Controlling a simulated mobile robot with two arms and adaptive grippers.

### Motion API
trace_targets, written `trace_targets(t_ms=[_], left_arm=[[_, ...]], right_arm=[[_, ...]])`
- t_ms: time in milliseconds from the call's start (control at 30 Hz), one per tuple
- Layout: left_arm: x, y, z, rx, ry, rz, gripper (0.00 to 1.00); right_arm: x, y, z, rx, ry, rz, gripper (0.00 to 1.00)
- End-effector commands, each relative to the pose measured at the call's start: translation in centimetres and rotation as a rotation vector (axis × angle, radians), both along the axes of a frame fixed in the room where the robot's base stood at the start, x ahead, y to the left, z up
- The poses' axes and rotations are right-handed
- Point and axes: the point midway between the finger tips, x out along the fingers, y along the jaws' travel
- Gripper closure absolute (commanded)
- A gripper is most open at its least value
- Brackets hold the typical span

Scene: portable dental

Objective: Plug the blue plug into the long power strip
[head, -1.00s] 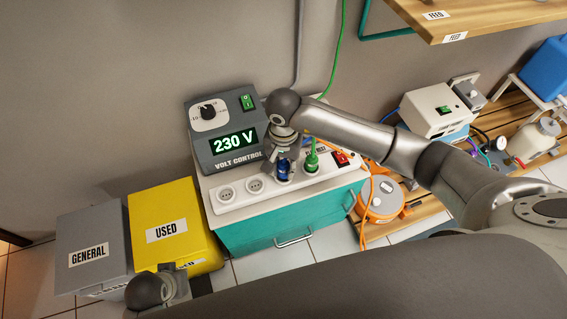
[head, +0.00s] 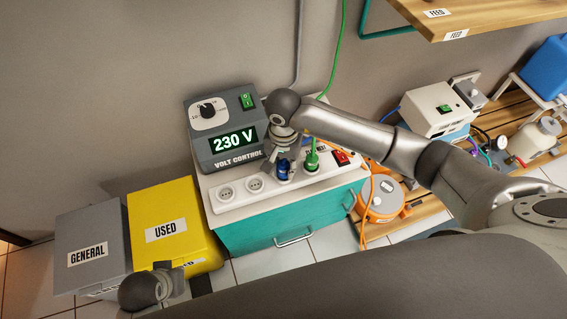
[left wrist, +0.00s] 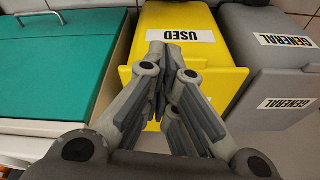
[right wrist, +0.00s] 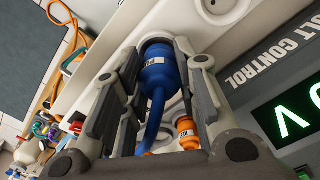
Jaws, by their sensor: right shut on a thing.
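The long white power strip (head: 240,196) lies on top of the teal cabinet, with round sockets in a row. The blue plug (head: 283,168) is upright at a socket right of two empty ones. In the right wrist view, the blue plug (right wrist: 157,70) lies between my fingers, its front end against the strip. Its prongs are hidden, so I cannot tell how deep it sits. My right gripper (head: 278,163) is shut on it from above. My left gripper (left wrist: 165,70) is shut and empty, near the yellow bin and away from the strip.
A green plug (head: 312,158) stands in the strip beside the blue one, near a red switch (head: 341,157). The volt control box (head: 222,128) reading 230 V stands behind. A yellow bin (head: 165,210) and grey bin (head: 90,235) are left. An orange cable reel (head: 382,198) is right.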

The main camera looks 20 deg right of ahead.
Motion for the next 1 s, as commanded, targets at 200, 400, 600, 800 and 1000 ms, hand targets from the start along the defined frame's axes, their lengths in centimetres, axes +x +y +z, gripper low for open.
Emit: trace_targets(t_ms=[200, 400, 600, 800, 1000], left_arm=[[0.2, 0.0, 0.6, -0.001, -0.011, 0.000, 1.00], [0.0, 0.0, 0.7, 0.000, -0.005, 0.000, 1.00], [0.0, 0.0, 1.2, -0.001, -0.010, 0.001, 1.00], [-0.1, 0.0, 1.4, -0.001, -0.010, 0.001, 1.00], [-0.2, 0.1, 1.9, -0.001, -0.009, 0.001, 1.00]], right_arm=[[0.0, 0.0, -0.1, 0.000, 0.000, 0.000, 0.96], [0.0, 0.0, -0.3, 0.000, 0.000, 0.000, 0.96], [0.0, 0.0, -0.4, 0.000, 0.000, 0.000, 0.96], [0.0, 0.0, -0.6, 0.000, 0.000, 0.000, 0.96], [0.0, 0.0, -0.7, 0.000, 0.001, 0.000, 0.96]])
